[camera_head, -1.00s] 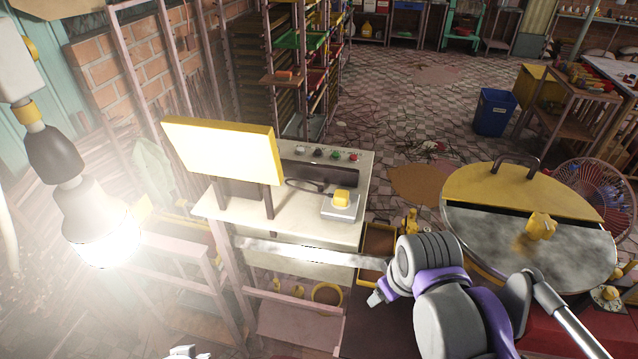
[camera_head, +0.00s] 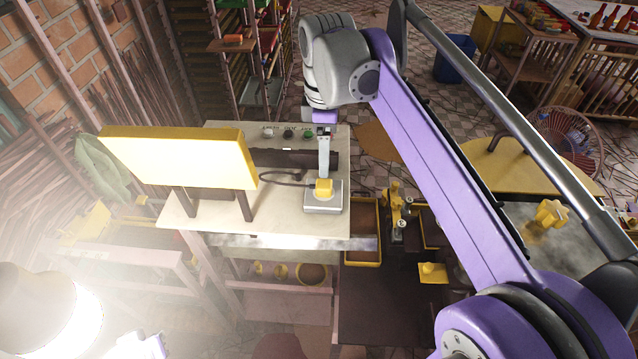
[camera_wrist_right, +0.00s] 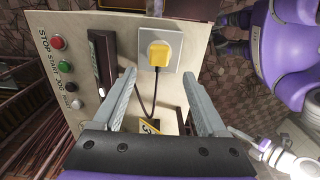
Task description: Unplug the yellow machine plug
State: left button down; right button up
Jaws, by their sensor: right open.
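A yellow-framed panel (camera_head: 180,160) on posts stands left of the plug. A row of buttons (camera_wrist_right: 57,42) lies along the machine's edge. A round yellow-lidded machine (camera_head: 515,165) stands to the right, partly behind my arm.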

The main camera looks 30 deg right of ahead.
aim_at(324, 183)
jog(key=shift+w+f+b, duration=0.1)
jog(key=shift+f+b, duration=0.25)
jog(key=shift+f, duration=0.45)
notch_tip(324, 183, down, 7)
jog(key=b, duration=0.3)
jog(key=shift+r, duration=0.2)
jog(key=shift+f+b, duration=0.3)
jog(key=shift+f, duration=0.15)
pick_arm(q)
notch_tip(324, 183, down, 6)
jog(key=s, duration=0.3)
jog(key=shift+f+g, duration=0.2)
jog(key=shift+g, duration=0.1)
jog(key=shift+w+r, duration=0.15)
jog(key=shift+r, duration=0.15)
pick_arm(e)
jog(key=shift+c, duration=0.3)
grip_shut()
jog(key=shift+r, duration=0.15)
